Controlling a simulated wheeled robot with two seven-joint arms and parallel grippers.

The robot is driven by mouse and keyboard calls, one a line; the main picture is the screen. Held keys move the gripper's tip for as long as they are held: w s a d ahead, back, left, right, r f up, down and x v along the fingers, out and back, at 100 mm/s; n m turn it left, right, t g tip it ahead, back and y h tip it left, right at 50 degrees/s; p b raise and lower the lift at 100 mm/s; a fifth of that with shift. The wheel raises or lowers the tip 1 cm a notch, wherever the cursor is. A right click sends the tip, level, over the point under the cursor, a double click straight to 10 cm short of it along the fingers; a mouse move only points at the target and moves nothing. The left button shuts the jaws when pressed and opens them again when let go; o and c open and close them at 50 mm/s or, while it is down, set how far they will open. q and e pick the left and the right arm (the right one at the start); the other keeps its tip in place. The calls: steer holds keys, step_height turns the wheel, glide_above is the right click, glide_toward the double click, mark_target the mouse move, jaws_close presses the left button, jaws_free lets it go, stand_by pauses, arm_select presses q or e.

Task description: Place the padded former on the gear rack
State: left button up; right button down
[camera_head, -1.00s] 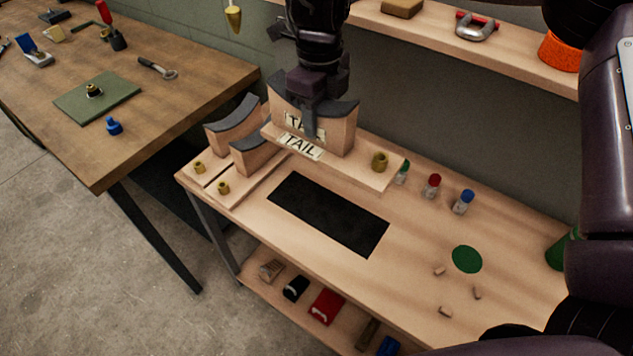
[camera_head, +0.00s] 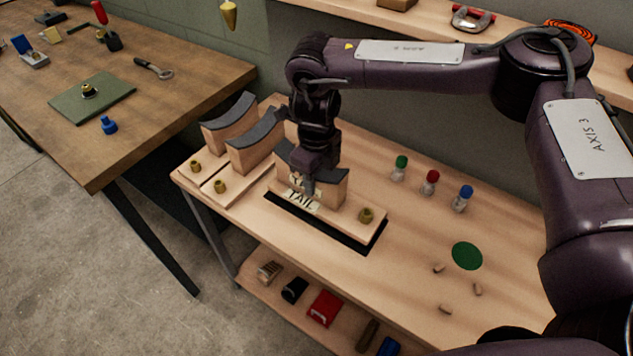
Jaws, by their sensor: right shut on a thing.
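The padded former (camera_head: 338,208) is a pale wooden base with an upright block, a dark curved pad on top, a brass knob and a TAIL label. My right gripper (camera_head: 311,186) is shut on its block from above. The former is over the black rectangle (camera_head: 372,240) on the wooden bench, covering most of it; a black strip shows along its front and right end. I cannot tell whether its base touches the surface. Two similar padded formers (camera_head: 248,157) (camera_head: 222,133) stand at the bench's left end. Nothing is clearly recognisable as a gear rack. My left gripper is out of view.
Bottles with green, red and blue caps (camera_head: 430,182) stand behind and right of the former. A green disc (camera_head: 467,256) and several small pegs lie at the right. A wooden table (camera_head: 190,90) with tools stands at the left. A wall shelf (camera_head: 330,12) runs behind.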

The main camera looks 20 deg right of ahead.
step_height(320, 180, down, 2)
steer(key=shift+f, duration=0.1)
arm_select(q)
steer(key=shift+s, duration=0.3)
arm_select(e)
steer(key=shift+w, duration=0.1)
steer(key=shift+f, duration=0.15)
steer(key=c, duration=0.9)
jaws_free()
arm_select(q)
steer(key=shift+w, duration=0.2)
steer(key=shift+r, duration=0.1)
arm_select(e)
step_height(320, 180, up, 12)
steer(key=shift+r, duration=0.15)
